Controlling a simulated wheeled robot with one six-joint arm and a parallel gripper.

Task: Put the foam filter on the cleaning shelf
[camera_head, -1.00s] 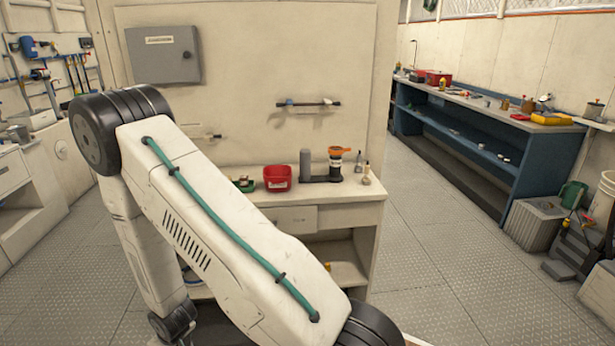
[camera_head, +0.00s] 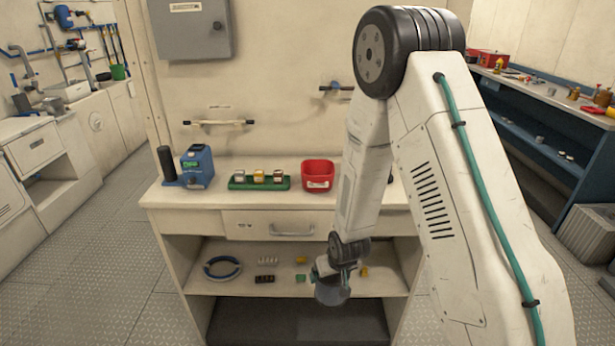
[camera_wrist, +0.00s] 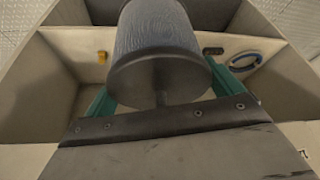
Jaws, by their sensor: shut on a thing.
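My gripper (camera_head: 333,270) hangs in front of the cabinet's open shelf (camera_head: 225,289), below the worktop. It is shut on a dark grey cylinder with a textured side, which I take as the foam filter (camera_head: 332,291). No label names the cleaning shelf.
On the shelf are a blue ring (camera_head: 222,267), a dark block (camera_head: 265,279) and small yellow pieces (camera_head: 301,278).

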